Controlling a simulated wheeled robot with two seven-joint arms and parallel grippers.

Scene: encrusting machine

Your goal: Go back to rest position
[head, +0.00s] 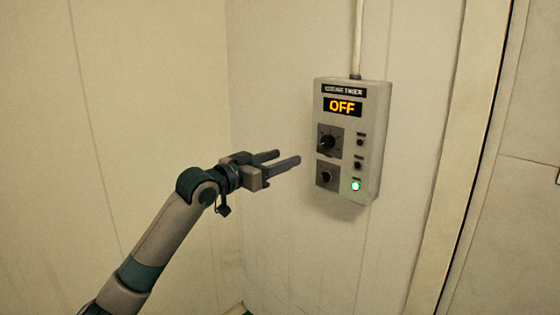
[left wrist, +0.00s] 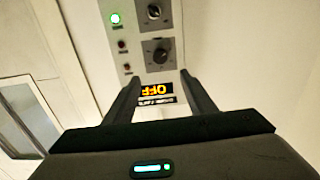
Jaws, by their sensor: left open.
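My left gripper (head: 284,160) is open and empty. Its two fingers point toward a wall-mounted control box (head: 349,190), with a visible gap between the fingertips and the box in the head view. The box has a display reading OFF (head: 343,106), two dark knobs and a lit green light (head: 355,185). In the left wrist view the gripper's fingers (left wrist: 162,84) stand apart, and the box (left wrist: 142,18) shows upside down beyond them with its OFF display (left wrist: 155,88) between the fingers. My right gripper is in neither view.
A pale wall (head: 285,60) carries the box, and a conduit (head: 357,40) runs up from its top. A vertical door frame or trim (head: 465,150) stands to the right of the box. The space left of my left arm is bare wall.

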